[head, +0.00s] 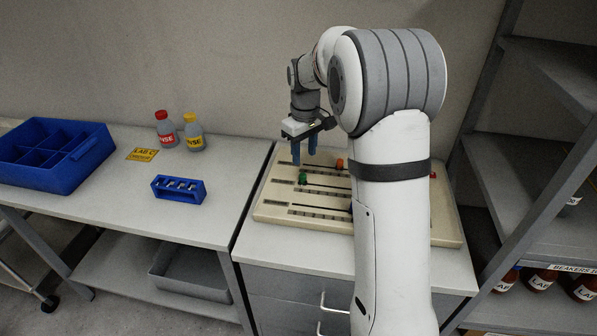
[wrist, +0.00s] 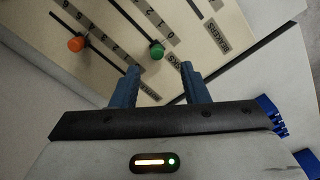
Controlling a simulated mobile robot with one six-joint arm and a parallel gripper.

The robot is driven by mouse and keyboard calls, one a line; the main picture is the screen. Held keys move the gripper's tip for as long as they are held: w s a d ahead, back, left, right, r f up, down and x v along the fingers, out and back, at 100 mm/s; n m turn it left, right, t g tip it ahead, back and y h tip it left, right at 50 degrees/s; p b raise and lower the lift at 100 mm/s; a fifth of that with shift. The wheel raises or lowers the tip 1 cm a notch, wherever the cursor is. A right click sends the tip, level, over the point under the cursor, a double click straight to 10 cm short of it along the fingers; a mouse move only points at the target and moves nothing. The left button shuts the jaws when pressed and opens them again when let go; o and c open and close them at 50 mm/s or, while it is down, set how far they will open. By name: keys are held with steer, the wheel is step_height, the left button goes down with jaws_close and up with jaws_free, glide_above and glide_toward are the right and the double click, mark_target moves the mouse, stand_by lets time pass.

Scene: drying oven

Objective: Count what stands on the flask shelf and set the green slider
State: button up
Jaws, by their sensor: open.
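The green slider (head: 303,178) is a round knob on a slot near the left end of the cream slider board (head: 275,207). In the wrist view the green slider (wrist: 157,51) lies just beyond the gap between the fingertips, near printed labels and scale marks; its exact setting is unclear. My gripper (head: 304,152) is open, pointing down above the board close to the green slider, with blue fingers (wrist: 160,72) apart and nothing between them. The rack (head: 557,159) at the right has a lower shelf labelled BEAKERS. No shelf label reading flasks is legible.
An orange knob (head: 339,163) and a red knob (head: 433,175) sit on other slots. Bottles with LAB labels (head: 541,280) stand in the rack, partly cut off. On the left bench are a blue tray (head: 88,163), two bottles (head: 166,130), a blue holder (head: 179,190) and a yellow card.

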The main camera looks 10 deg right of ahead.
mark_target(302, 174)
steer(key=shift+w+f, duration=0.8)
step_height(302, 174, down, 8)
steer(key=shift+r, duration=0.2)
steer(key=shift+c, duration=0.2)
jaws_close()
